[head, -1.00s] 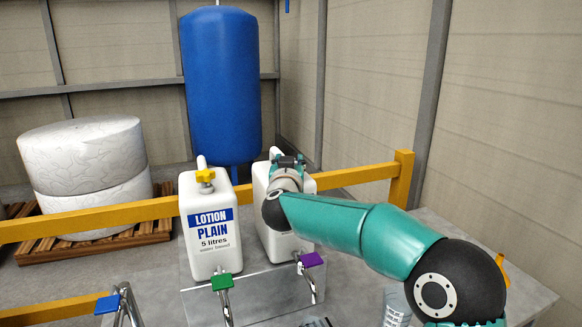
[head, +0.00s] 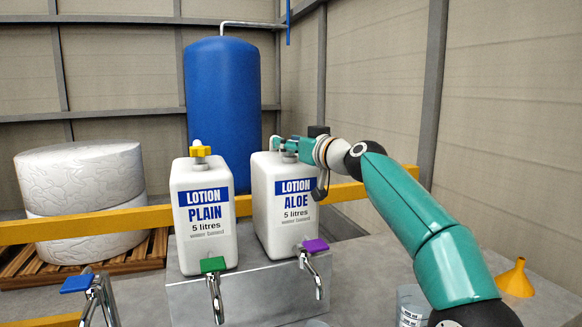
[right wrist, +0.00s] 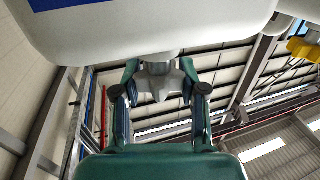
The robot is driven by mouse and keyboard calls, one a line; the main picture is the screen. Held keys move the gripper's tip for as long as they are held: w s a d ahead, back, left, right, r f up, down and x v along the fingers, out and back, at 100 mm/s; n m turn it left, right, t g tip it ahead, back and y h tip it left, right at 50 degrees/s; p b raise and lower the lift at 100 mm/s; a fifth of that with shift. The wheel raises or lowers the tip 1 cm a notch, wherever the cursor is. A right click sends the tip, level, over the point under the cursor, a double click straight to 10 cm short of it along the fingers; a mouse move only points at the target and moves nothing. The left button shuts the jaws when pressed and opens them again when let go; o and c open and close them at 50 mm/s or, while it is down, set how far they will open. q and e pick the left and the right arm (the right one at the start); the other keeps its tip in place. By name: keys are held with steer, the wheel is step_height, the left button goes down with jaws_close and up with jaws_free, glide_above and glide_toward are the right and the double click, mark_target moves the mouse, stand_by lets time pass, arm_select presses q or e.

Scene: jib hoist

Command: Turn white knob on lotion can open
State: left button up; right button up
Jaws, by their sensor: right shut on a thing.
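Two white lotion cans stand side by side on a grey metal stand. The aloe can (head: 283,217) is on the right; the plain can (head: 204,247) is on the left, with a yellow star knob (head: 200,151) on top. My right gripper (head: 288,147) reaches in from the right at the top of the aloe can and is shut on its white knob. In the right wrist view the pale lobed knob (right wrist: 157,78) sits between the two fingers of the gripper (right wrist: 160,92), beside the white can (right wrist: 110,32). My left gripper is not in view.
A green-handled tap (head: 213,265) and a purple-handled tap (head: 316,246) project in front of the cans. A blue tank (head: 222,105) and a yellow rail (head: 80,222) stand behind. An orange funnel (head: 516,278) and a clear beaker (head: 412,300) are on the right.

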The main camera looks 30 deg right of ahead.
steer(key=shift+d+n+y, duration=0.1)
steer(key=shift+n+y, duration=0.4)
steer(key=shift+y, duration=0.3)
steer(key=shift+n+g+y+p, duration=0.3)
steer(key=shift+n+y+p, duration=0.3)
steer(key=shift+y+p, duration=0.35)
steer(key=shift+r+n+g+y+p, duration=0.1)
steer(key=shift+n+g+y+p, duration=0.3)
steer(key=shift+y+p, duration=0.5)
steer(key=shift+f+n+y+p, duration=0.2)
steer(key=shift+n+y+p, duration=0.35)
steer(key=shift+n+p, duration=0.05)
steer(key=o, duration=1.2)
steer(key=shift+s, duration=0.15)
steer(key=shift+c, duration=0.2)
